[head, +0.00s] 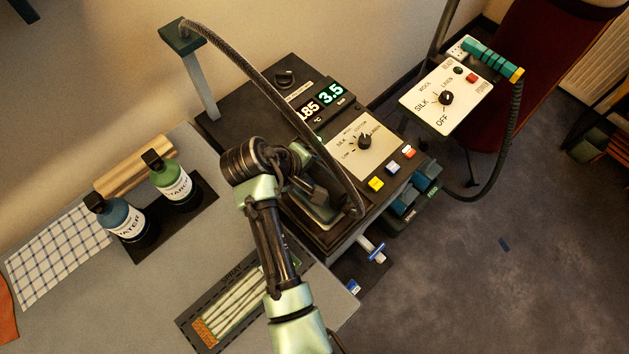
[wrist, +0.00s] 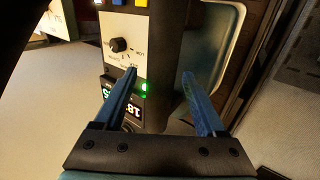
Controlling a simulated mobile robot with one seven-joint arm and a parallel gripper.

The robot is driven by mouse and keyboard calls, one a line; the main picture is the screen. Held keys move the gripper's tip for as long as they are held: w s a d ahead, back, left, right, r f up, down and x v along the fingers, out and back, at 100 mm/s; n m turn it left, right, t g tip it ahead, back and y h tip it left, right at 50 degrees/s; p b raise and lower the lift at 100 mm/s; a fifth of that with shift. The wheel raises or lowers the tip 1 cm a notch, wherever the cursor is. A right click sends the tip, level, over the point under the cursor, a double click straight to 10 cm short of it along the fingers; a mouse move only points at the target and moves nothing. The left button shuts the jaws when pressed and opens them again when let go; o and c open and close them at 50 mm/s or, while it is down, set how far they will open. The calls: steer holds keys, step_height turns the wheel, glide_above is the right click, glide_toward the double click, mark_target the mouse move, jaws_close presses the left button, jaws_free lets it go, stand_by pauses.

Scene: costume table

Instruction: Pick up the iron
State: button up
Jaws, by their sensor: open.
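The iron (head: 325,212) appears as a grey-green shape at the front left of the dark control station in the head view, with a cord curving down to it. My arm hides much of it.
The control station (head: 235,112) has a dial panel (head: 352,150) and coloured buttons. A braided cord (head: 270,90) arches from a post (head: 200,85). Blue and green bottles (head: 172,185) stand left, and a tray of pale sticks (head: 240,300) lies in front.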

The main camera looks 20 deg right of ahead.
jaws_close()
stand_by(0.3)
stand_by(1.0)
steer(key=shift+w+r, duration=0.15)
